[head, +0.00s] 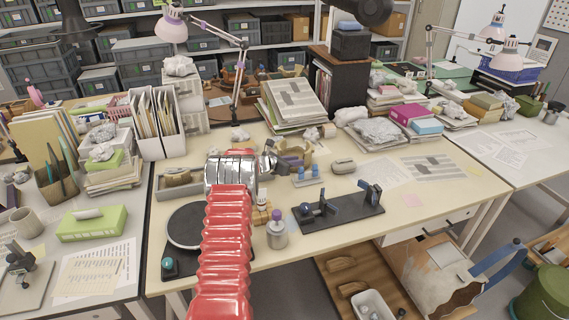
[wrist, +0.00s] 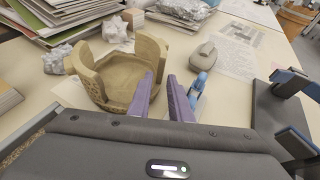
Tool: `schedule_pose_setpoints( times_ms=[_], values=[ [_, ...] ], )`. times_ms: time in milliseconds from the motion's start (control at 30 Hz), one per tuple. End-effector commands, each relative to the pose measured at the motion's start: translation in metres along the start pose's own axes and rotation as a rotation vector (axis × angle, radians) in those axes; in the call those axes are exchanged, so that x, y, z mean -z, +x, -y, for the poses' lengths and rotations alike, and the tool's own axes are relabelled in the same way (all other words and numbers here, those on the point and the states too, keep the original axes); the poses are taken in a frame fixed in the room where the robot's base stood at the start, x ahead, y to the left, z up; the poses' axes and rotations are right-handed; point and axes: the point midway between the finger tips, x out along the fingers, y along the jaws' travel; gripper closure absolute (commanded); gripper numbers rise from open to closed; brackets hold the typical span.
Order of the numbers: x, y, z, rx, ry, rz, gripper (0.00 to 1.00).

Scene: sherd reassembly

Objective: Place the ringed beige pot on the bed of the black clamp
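The beige pot (wrist: 118,88) stands on the table in the wrist view, with a broken, uneven rim and a textured band low on its outside. In the head view the pot (head: 305,151) is partly hidden by my gripper (head: 291,161). In the wrist view my gripper (wrist: 161,75) has its two purple fingers apart, with the tips at the pot's right wall. I cannot tell whether they touch it. The black clamp (head: 340,212), with blue-padded uprights, stands nearer the front edge, right of my gripper. Part of the clamp (wrist: 268,105) shows at right in the wrist view.
Small blue-topped pieces (wrist: 197,88) stand just right of the fingers. A grey rounded object (head: 343,166) lies beyond them. A jar with a purple lid (head: 277,232) stands left of the clamp. Paper stacks (head: 293,105) stand behind the pot. The table right of the clamp holds flat sheets.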

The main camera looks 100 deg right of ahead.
Motion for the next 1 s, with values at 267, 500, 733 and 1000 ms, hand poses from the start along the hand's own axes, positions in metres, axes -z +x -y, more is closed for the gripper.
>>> schedule_pose_setpoints(
  times_ms=[267, 500, 733, 1000],
  values=[
    [-0.001, -0.038, 0.000, -0.001, -0.001, 0.001, 0.82],
    [0.000, -0.066, 0.000, -0.001, -0.001, 0.000, 0.82],
    [0.000, -0.073, 0.001, 0.000, -0.001, 0.000, 0.82],
    [0.000, -0.072, 0.001, 0.000, -0.001, 0.000, 0.82]
  ],
)
